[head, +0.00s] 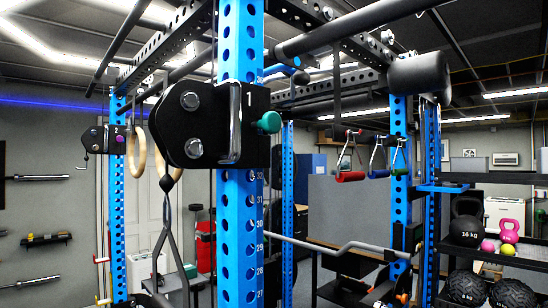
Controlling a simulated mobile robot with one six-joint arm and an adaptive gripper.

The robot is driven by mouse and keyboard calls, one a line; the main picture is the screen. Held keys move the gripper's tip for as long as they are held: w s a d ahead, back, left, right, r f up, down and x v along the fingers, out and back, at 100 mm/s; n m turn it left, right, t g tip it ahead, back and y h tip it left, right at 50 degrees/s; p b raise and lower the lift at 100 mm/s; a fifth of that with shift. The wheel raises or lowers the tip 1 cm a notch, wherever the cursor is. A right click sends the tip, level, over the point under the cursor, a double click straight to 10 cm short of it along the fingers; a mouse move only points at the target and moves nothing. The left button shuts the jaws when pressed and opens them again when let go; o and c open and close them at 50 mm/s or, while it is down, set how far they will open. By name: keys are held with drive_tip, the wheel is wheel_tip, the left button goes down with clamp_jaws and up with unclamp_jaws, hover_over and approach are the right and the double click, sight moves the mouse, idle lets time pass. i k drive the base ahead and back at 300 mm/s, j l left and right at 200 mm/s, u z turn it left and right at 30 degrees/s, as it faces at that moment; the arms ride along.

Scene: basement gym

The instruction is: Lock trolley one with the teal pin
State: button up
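Trolley one (200,128), a black block marked 1 with large bolts, sits around the near blue upright (240,225). A silver handle (235,122) runs down its front. The teal pin (268,122) has a round knob that sticks out from the trolley's right side, level with the number plate. I cannot tell how deep its shaft sits or whether it is in one of the upright's holes. Trolley two (102,139), marked 2 with a purple pin (120,139), is on the blue upright further back at the left. My gripper is not in view.
A dark cable (165,230) hangs below trolley one, close to the upright. Wooden rings (138,150) hang behind at the left. Coloured handles (350,176) hang at the right. A shelf with kettlebells (467,222) stands far right.

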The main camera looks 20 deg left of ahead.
sight(272, 122)
drive_tip(key=u, duration=1)
drive_tip(key=k, duration=0.1)
